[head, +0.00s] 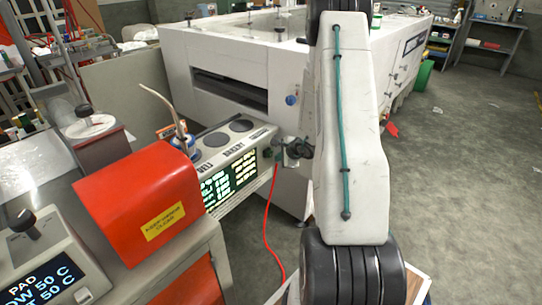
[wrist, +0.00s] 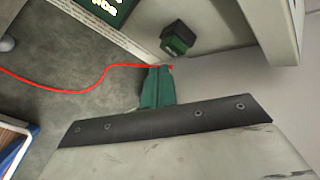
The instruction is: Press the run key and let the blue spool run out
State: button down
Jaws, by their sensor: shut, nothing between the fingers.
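A dark green block key (wrist: 178,40), which looks like the run key, sticks out from a pale panel in the wrist view. In the head view a green key (head: 268,153) shows at the right end of the control box (head: 235,150). My gripper (wrist: 157,70) has its teal fingers together and empty, just short of the key and apart from it in the wrist picture. In the head view my gripper (head: 287,153) is small and partly hidden by my arm. A blue and white spool (head: 182,142) sits at the box's left end, with a pale curved strand rising from it.
A green-text screen (head: 220,182) is on the box's front. A red cable (head: 267,225) hangs to the floor and passes behind my fingers in the wrist view. An orange-red housing (head: 140,205) stands left. A large white machine (head: 235,60) stands behind.

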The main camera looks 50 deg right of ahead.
jog(key=s, duration=0.4)
jog(key=shift+s+d, duration=0.2)
jog(key=shift+s, duration=0.1)
dwell(0.7)
jog(key=s+a+r+n+g+y, duration=0.2)
jog(key=a+r+n+y, duration=0.2)
jog(key=a+r+n, duration=0.55)
jog(key=s+a+r+n+g+y, duration=0.2)
jog(key=a+r+y, duration=0.4)
jog(key=a, duration=0.9)
jog(key=s+a+r+n+g+h, duration=0.1)
jog(key=s+a+r+n+h, duration=0.3)
jog(key=s+a+r+n, duration=0.3)
jog(key=s+a+r+n+g+h, duration=0.2)
jog(key=s+a+r+n+h, duration=0.3)
jog(key=s+r, duration=0.5)
jog(key=shift+s+a+r+n+g, duration=0.35)
jog(key=shift+s+a+n, duration=0.6)
jog(key=shift+s, duration=0.6)
